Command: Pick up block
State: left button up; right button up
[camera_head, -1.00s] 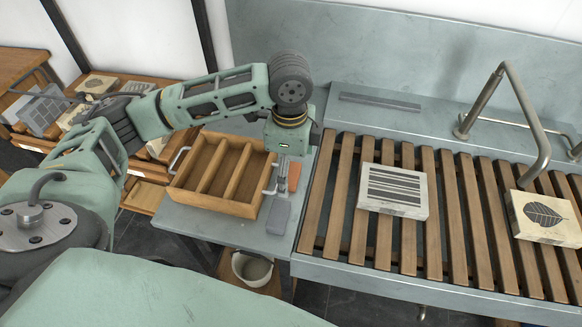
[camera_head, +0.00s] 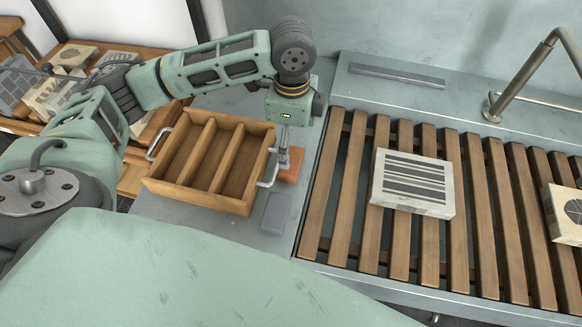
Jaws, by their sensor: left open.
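Several pieces could be the block. A pale block with dark stripes (camera_head: 413,183) lies flat on the wooden slats. A pale block with a dark leaf print (camera_head: 564,216) is cut off at the right edge. A small orange-brown block (camera_head: 291,166) and a grey block (camera_head: 275,212) lie on the grey table right of a wooden tray. My left gripper (camera_head: 283,158) points down beside the orange-brown block, close to the tray's right handle. It is open, with nothing seen between its fingers; whether it touches the block I cannot tell. My right gripper is out of view.
The three-slot wooden tray (camera_head: 243,205) with metal handles stands left of the gripper, seemingly empty. A bent metal rail (camera_head: 532,75) rises behind the slatted rack (camera_head: 343,190). More printed blocks (camera_head: 72,57) lie on a side table at upper left. Slats around the striped block are bare.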

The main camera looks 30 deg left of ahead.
aim_at(291, 160)
pick_arm(q)
jog(key=shift+f, duration=0.9)
jog(key=f, duration=0.6)
jog(key=shift+w+a+f, duration=0.1)
jog(key=shift+w+a, duration=0.05)
jog(key=shift+a, duration=0.1)
jog(key=shift+f, duration=0.45)
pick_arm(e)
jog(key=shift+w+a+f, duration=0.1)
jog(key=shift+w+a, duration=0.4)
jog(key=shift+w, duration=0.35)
pick_arm(q)
jog(key=c, duration=1.5)
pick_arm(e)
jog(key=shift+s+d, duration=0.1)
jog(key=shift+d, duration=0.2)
